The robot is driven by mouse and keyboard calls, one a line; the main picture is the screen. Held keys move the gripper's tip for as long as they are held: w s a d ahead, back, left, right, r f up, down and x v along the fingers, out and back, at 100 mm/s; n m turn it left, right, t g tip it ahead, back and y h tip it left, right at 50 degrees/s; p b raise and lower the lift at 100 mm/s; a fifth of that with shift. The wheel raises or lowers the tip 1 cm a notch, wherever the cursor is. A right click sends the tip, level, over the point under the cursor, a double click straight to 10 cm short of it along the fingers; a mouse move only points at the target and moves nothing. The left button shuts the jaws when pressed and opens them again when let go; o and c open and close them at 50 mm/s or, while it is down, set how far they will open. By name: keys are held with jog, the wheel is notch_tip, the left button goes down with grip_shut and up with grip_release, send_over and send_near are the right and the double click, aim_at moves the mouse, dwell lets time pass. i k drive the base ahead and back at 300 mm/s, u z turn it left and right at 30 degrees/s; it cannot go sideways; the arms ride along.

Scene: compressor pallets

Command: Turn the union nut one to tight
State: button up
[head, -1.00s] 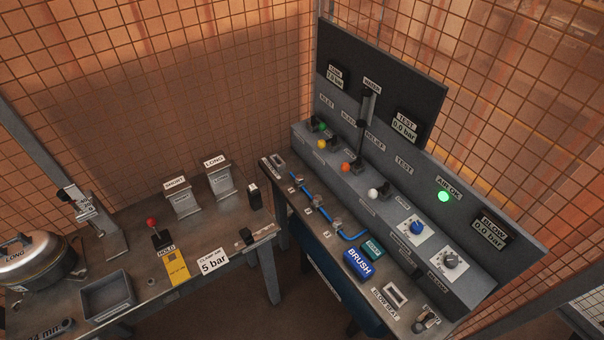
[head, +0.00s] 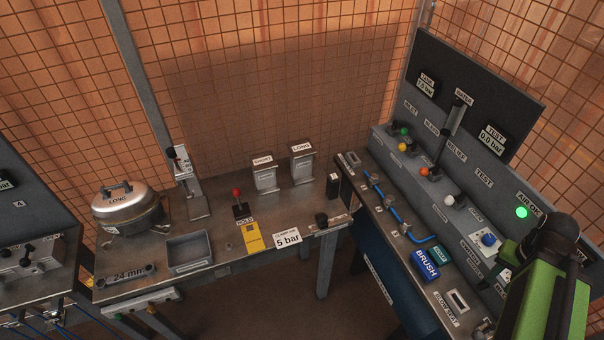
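A blue tube (head: 393,212) runs along the narrow bench under the grey control panel. Several small metal fittings sit along it, one of them a mid-tube fitting (head: 392,199). Their tags are too small to read, so I cannot tell which is union nut one or how tight it is. A grey piece labelled 24 mm (head: 128,275) lies at the front left of the left table. A green and black part, which looks like my own arm, fills the lower right and hides the panel's near end. My gripper's fingers do not show.
A BRUSH box (head: 426,265) and a smaller teal box (head: 442,255) stand near the tube's end. The left table holds a LONG pot (head: 128,210), an open grey tray (head: 190,252) and a red-knobbed HOLD lever (head: 239,206). Dark floor shows between the benches.

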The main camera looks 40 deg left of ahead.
aim_at(374, 177)
jog(key=z, duration=0.35)
jog(key=k, duration=0.15)
jog(key=u, duration=2)
jog(key=i, duration=1.55)
jog(key=u, duration=0.2)
